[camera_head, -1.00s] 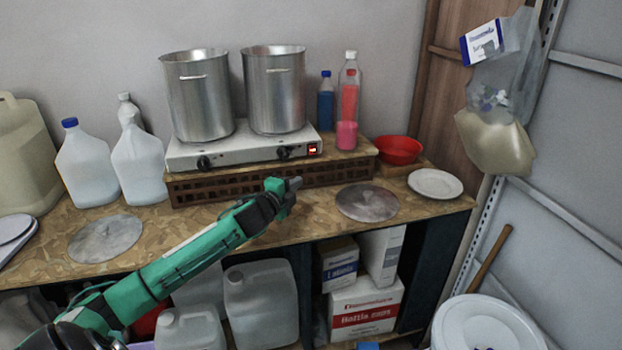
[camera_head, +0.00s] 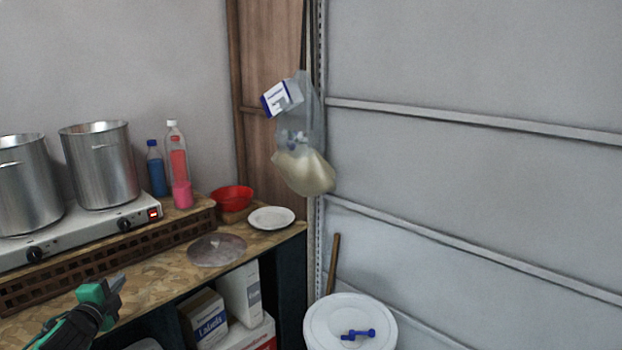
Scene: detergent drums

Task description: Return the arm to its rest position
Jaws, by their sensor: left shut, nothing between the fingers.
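My left gripper (camera_head: 116,284) shows at the lower left, at the end of my green and black arm. It is shut and empty, in front of the burner's brown stand. Only the gripper and wrist show; the rest of the arm is out of the picture. My right gripper is not in view.
Two steel pots (camera_head: 101,165) stand on the white double burner (camera_head: 85,235), which has a red lit display. A red bowl (camera_head: 231,198), a white plate (camera_head: 271,218) and a round metal lid (camera_head: 216,250) are on the worktop. A white drum (camera_head: 325,322) stands at lower right.

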